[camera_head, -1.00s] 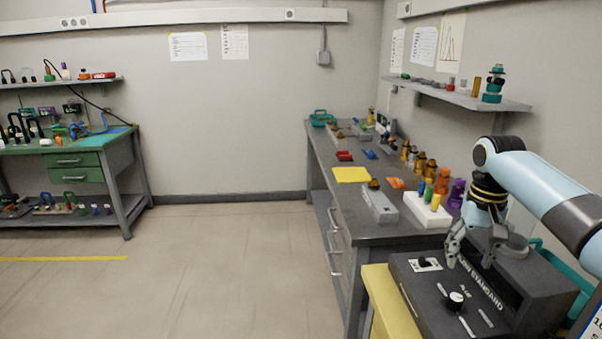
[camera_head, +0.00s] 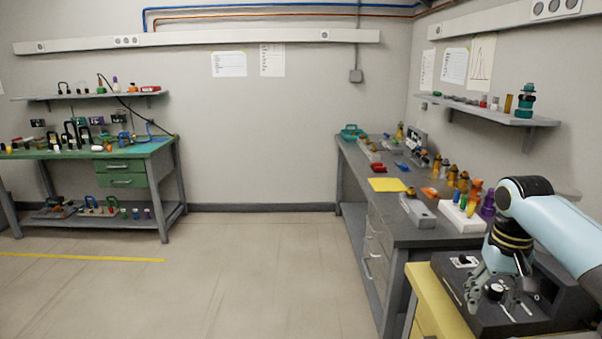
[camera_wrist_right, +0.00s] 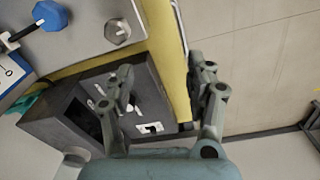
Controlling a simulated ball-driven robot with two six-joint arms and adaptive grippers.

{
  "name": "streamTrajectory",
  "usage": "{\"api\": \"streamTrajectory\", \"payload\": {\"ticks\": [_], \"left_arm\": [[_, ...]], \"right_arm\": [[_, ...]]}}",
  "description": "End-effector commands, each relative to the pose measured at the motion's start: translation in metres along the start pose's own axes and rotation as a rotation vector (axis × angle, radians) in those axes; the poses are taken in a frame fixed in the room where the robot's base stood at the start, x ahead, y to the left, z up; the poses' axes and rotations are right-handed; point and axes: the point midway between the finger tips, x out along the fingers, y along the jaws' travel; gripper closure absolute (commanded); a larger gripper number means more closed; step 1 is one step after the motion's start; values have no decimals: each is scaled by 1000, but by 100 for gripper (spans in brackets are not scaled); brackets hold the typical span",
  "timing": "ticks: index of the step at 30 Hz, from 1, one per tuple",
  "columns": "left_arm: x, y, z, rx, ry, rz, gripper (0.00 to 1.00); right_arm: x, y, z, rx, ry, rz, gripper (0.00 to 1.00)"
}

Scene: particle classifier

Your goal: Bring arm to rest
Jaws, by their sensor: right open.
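My right arm comes in from the right edge of the head view. Its right gripper (camera_head: 500,292) points down over the dark grey device (camera_head: 478,318), which stands on a yellow bench. The gripper is open with nothing between its fingers, and it overlaps the device's knob in the picture. Whether it touches the device is hard to tell. In the right wrist view the two fingers (camera_wrist_right: 165,75) are spread apart, with the device (camera_wrist_right: 60,125) and the yellow bench edge (camera_wrist_right: 172,60) beyond them. My left gripper is not in view.
A grey bench (camera_head: 410,228) behind carries a white rack (camera_head: 462,217), several amber bottles (camera_head: 452,178) and a yellow sheet (camera_head: 386,185). A wall shelf (camera_head: 490,111) hangs above. A green bench (camera_head: 122,180) stands far left. The floor (camera_head: 260,270) between is clear.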

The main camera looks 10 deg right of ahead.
Motion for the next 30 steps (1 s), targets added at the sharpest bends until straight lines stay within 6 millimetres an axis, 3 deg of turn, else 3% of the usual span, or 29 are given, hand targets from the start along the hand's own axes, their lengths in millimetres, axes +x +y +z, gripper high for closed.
{"api": "streamTrajectory", "payload": {"ticks": [4, 8, 14, 21, 30], "left_arm": [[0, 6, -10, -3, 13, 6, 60], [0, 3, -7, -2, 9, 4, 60], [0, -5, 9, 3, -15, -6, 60], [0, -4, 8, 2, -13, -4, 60], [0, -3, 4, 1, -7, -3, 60]], "right_arm": [[12, -9, 26, -64, 24, 10, 45], [21, -18, 57, -136, 55, 16, 45], [26, -33, 127, -265, 116, 15, 45], [3, -41, 212, -384, 201, 0, 45], [-37, -38, 275, -445, 274, -11, 45]]}}
